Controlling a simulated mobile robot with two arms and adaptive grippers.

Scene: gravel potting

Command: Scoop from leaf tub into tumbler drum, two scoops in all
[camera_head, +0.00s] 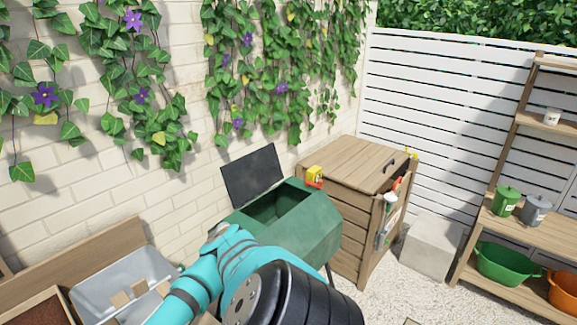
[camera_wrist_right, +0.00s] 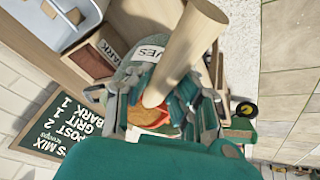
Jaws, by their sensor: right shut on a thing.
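The green tumbler drum (camera_head: 317,228) stands by the brick wall in the head view, its dark lid (camera_head: 252,174) swung up and its opening showing. My teal and black arm crosses in front of it, and no fingertips show there. In the right wrist view my right gripper (camera_wrist_right: 158,108) is shut on the scoop's pale wooden handle (camera_wrist_right: 190,45). Orange-brown leaf material (camera_wrist_right: 148,116) shows below the fingers; I cannot tell whether it lies in the scoop or the tub. The leaf tub (camera_wrist_right: 150,48), with a label ending in "VES", is just beyond, partly hidden. My left gripper is out of view.
A wooden cabinet (camera_head: 345,165) stands right of the drum. A grey bin (camera_head: 118,275) is at lower left. Shelves (camera_head: 535,228) with pots stand at far right. The wrist view shows a bark box (camera_wrist_right: 100,52) and a chalkboard (camera_wrist_right: 58,125).

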